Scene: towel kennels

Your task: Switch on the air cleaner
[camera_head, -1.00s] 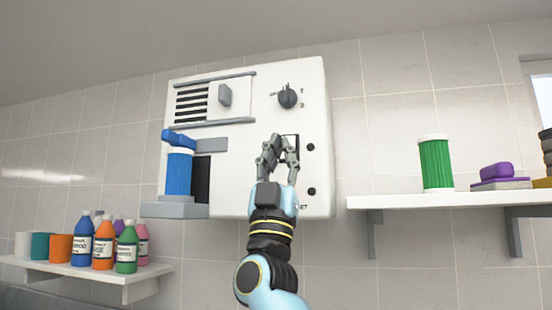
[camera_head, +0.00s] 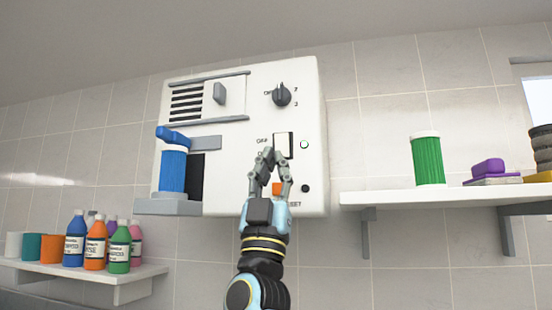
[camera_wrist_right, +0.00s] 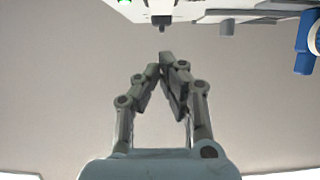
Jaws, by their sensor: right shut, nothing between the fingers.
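The air cleaner (camera_head: 230,135) is a white box on the tiled wall. Its rocker switch (camera_head: 283,145) has a pale face in a dark frame, beside partly hidden lettering. A round lamp (camera_head: 304,144) right of the switch looks bright. The wrist view shows a green glow on the housing at its top edge. My right gripper (camera_head: 274,154) is shut and empty, its fingertips just below and left of the switch; contact cannot be judged. It also shows in the wrist view (camera_wrist_right: 165,62). My left gripper is not in view.
A dark knob (camera_head: 281,95) sits above the switch, an orange button (camera_head: 277,188) below, partly behind my fingers. A blue filter cartridge (camera_head: 173,172) stands on the left ledge. Bottles fill a lower-left shelf (camera_head: 135,277); a right shelf (camera_head: 400,197) holds a green cartridge (camera_head: 427,160).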

